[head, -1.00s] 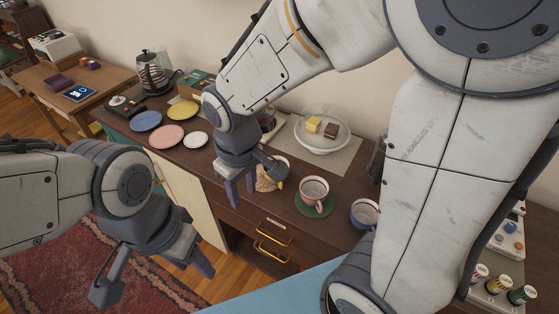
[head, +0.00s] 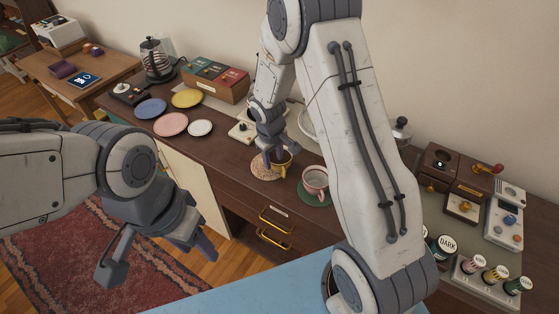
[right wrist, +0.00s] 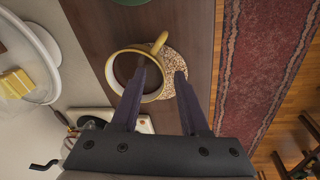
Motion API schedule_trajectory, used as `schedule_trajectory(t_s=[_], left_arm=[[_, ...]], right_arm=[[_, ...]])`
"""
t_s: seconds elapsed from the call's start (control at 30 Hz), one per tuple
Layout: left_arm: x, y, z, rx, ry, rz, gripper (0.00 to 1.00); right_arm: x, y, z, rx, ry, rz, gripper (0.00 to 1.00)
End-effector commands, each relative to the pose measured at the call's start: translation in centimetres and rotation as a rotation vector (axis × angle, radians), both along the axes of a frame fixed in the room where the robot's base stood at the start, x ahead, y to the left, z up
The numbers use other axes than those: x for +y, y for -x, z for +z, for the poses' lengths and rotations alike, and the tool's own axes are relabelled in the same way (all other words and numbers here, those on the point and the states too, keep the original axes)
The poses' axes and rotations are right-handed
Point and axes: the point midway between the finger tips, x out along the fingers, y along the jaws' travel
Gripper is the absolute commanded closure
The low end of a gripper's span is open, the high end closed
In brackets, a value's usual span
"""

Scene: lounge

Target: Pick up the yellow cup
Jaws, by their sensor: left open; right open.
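The yellow cup (head: 284,168) stands upright on a round speckled cork coaster (head: 264,174) on the dark wooden sideboard. My right gripper (head: 277,160) is open right at the cup and partly hides it in the head view. In the right wrist view the cup (right wrist: 124,68) shows from above with its handle at the upper right. One finger of the right gripper (right wrist: 160,70) overlaps the cup's opening, and the other is outside its right wall, over the coaster. I cannot tell whether they touch it. My left gripper (head: 155,262) is open and empty, over the rug.
A pink cup (head: 314,180) on a green coaster stands close to the right of the yellow cup. Blue, yellow, pink and white plates (head: 171,124) lie at the left. A white cake stand (right wrist: 35,60) is behind. Drawers with yellow handles (head: 275,238) are below.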

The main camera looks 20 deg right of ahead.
Motion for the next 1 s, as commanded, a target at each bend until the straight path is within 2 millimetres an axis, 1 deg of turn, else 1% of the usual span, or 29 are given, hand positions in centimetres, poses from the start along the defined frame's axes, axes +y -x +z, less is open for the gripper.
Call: schedule_trajectory(t_s=[0.03, 0.1, 0.2, 0.3, 0.5, 0.53, 0.57, 0.6, 0.63, 0.67, 1.0], left_arm=[[0.0, 0.0, 0.4, 0.0, 0.0, 0.0, 0.5], [0.0, 0.0, 0.7, 0.0, 0.0, 0.0, 0.5], [0.0, 0.0, 0.5, 0.0, 0.0, 0.0, 0.5], [0.0, 0.0, 0.5, 0.0, 0.0, 0.0, 0.5], [0.0, 0.0, 0.5, 0.0, 0.0, 0.0, 0.5], [0.0, 0.0, 0.5, 0.0, 0.0, 0.0, 0.5], [0.0, 0.0, 0.5, 0.0, 0.0, 0.0, 0.5], [0.0, 0.0, 0.5, 0.0, 0.0, 0.0, 0.5], [0.0, 0.0, 0.5, 0.0, 0.0, 0.0, 0.5], [0.0, 0.0, 0.5, 0.0, 0.0, 0.0, 0.5], [0.0, 0.0, 0.5, 0.0, 0.0, 0.0, 0.5]], right_arm=[[0.1, 0.0, -0.8, 0.006, 0.001, 0.003, 0.55], [0.1, -0.1, -1.8, 0.005, 0.0, 0.003, 0.55], [0.0, -0.3, -3.1, 0.002, 0.0, 0.001, 0.55], [-0.1, -0.4, -3.7, 0.001, 0.001, 0.002, 0.55], [-0.1, -0.5, -3.7, 0.0, 0.0, 0.0, 0.55], [-0.1, -0.5, -3.7, 0.0, 0.0, 0.001, 0.59], [-0.1, -0.5, -3.7, 0.0, 0.0, 0.001, 0.7], [-0.1, -0.5, -3.7, 0.0, 0.0, 0.001, 0.86], [-0.1, -0.5, -3.7, 0.0, 0.0, 0.001, 0.97], [-0.1, -0.5, -3.7, 0.0, 0.0, 0.001, 1.0], [-0.1, -0.4, -3.7, 0.002, 0.0, 0.001, 1.0]])
